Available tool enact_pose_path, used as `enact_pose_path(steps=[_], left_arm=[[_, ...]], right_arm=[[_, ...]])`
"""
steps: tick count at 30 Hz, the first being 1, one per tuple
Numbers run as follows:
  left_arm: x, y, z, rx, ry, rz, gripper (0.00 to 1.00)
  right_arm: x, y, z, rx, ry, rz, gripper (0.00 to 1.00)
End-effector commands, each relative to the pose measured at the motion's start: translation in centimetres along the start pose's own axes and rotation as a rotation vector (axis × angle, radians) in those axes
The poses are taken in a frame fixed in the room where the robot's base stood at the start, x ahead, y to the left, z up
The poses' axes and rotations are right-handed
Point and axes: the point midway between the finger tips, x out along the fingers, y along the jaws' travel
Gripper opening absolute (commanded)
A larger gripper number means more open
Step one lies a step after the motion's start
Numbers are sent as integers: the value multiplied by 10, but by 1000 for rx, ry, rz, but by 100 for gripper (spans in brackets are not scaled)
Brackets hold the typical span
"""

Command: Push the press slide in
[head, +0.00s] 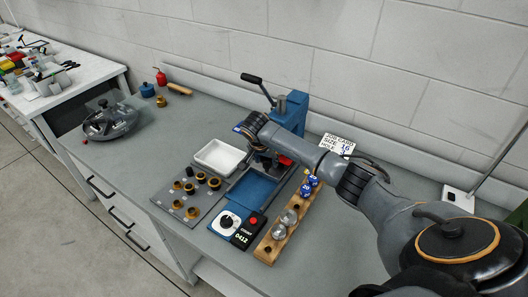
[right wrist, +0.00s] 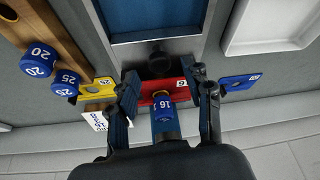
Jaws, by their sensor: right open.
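The blue press (head: 292,112) with a black hand lever (head: 256,86) stands at the back of the bench, partly hidden by my right arm. My right gripper (head: 262,162) is low in front of it. In the right wrist view my gripper (right wrist: 165,100) is open, its fingers on either side of a red plate (right wrist: 178,86) and a blue cylinder marked 16 (right wrist: 163,112). A dark round part (right wrist: 160,62) sits just beyond, at the edge of a blue-floored tray (right wrist: 150,25). I cannot tell whether the fingers touch anything or which part is the slide. My left gripper is out of view.
A yellow plate (right wrist: 97,88) and a blue plate (right wrist: 238,82) flank the red one. A wooden rack (head: 270,246) with blue-capped pieces and metal pieces stands on the right. A white tray (head: 217,158) and a grey board (head: 168,202) with brass rings lie left.

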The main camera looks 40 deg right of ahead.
Motion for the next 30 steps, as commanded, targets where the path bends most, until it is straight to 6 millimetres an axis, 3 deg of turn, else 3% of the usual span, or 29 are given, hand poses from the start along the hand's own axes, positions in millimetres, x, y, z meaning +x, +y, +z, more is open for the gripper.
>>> enact_pose_path(steps=[9,15,30], left_arm=[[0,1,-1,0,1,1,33],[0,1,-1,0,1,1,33],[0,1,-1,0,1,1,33]], right_arm=[[-66,0,-1,-1,3,-3,50],[-94,0,-2,0,2,-2,50],[-102,1,-2,0,1,1,50]])
